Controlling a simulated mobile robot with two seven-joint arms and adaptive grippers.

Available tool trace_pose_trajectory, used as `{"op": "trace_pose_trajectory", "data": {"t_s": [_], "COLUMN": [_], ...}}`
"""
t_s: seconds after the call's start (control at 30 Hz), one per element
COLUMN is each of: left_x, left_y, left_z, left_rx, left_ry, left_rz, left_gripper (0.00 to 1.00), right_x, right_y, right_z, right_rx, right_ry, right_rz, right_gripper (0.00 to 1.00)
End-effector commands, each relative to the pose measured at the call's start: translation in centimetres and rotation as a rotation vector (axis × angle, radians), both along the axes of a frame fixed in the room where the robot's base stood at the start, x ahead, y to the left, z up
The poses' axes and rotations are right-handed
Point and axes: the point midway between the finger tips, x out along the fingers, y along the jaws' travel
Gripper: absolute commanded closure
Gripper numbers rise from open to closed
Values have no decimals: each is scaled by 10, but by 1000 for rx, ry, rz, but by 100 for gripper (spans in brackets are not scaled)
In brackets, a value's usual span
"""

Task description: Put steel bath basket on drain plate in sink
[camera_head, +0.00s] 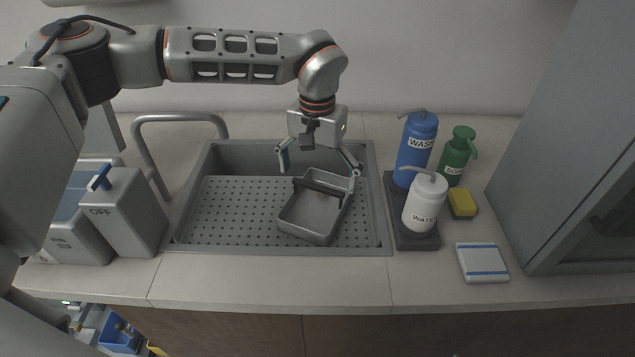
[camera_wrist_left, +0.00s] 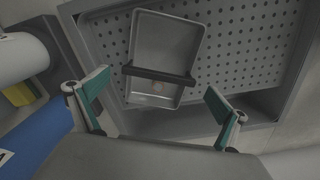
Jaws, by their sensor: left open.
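The steel bath basket (camera_head: 312,220) is a grey open rectangular tray with a dark handle bar across it. It sits in the sink, turned at an angle, over the right part of the perforated drain plate (camera_head: 232,208). In the left wrist view the basket (camera_wrist_left: 165,45) lies on the plate (camera_wrist_left: 245,40), with its handle (camera_wrist_left: 158,75) across it. My left gripper (camera_head: 319,178) is open above the basket's far end, its fingers spread on either side of the handle. In the left wrist view the open fingers (camera_wrist_left: 157,103) have nothing between their pads. My right gripper is not in view.
The sink rim (camera_head: 280,251) surrounds the plate, and a faucet (camera_head: 180,118) stands at its back left. A grey box marked OFF (camera_head: 120,215) is on the left. Blue (camera_head: 415,150), green (camera_head: 458,158) and white (camera_head: 424,205) bottles and a yellow sponge (camera_head: 462,203) stand right of the sink.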

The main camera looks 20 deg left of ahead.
Motion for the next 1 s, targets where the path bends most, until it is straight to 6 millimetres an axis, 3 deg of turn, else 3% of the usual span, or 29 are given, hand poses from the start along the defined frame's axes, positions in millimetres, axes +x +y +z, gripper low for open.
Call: {"op": "trace_pose_trajectory", "data": {"t_s": [0.2, 0.43, 0.63, 1.0], "left_x": [1, 0, 0, 0], "left_y": [0, 0, 0, 0], "left_z": [49, 85, 97, 98], "left_rx": [0, 1, 1, 0], "left_ry": [-5, -3, 0, 0], "left_rz": [0, 0, 1, 0], "left_gripper": [0, 0, 0, 0], "right_x": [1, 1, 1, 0], "right_y": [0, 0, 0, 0], "right_z": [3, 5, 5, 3], "right_rx": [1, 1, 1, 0], "right_ry": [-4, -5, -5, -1], "right_rz": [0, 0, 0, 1], "right_gripper": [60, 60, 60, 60]}}
